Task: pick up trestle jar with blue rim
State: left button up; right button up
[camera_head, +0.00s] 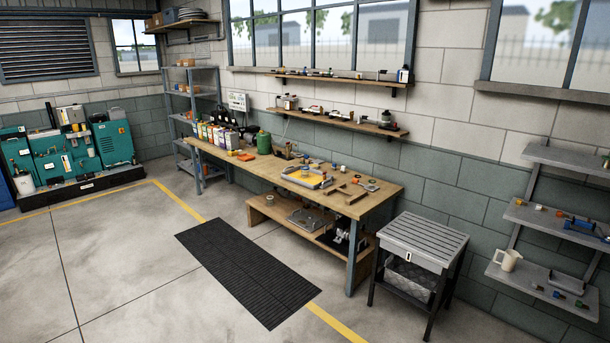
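I cannot make out a jar with a blue rim for certain at this size. The long wooden workbench (375,205) runs along the wall in the middle. Several small containers (207,133) stand in a row on its far left end, too small to tell their rims. A green can (264,142) stands to the right of them. A pale jug (508,260) is on the grey wall shelf at the right; no blue rim shows on it. Neither of my grippers is in view.
A black mat (245,270) lies on open floor before the bench. A grey slatted stand (425,238) is right of the bench. Teal machines (72,150) and a white bucket (24,181) are at the left. Wooden wall shelves (345,122) hang above the bench.

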aim_at(305, 170)
jog(key=z, duration=0.15)
jog(key=i, duration=2.9)
jog(key=z, duration=0.1)
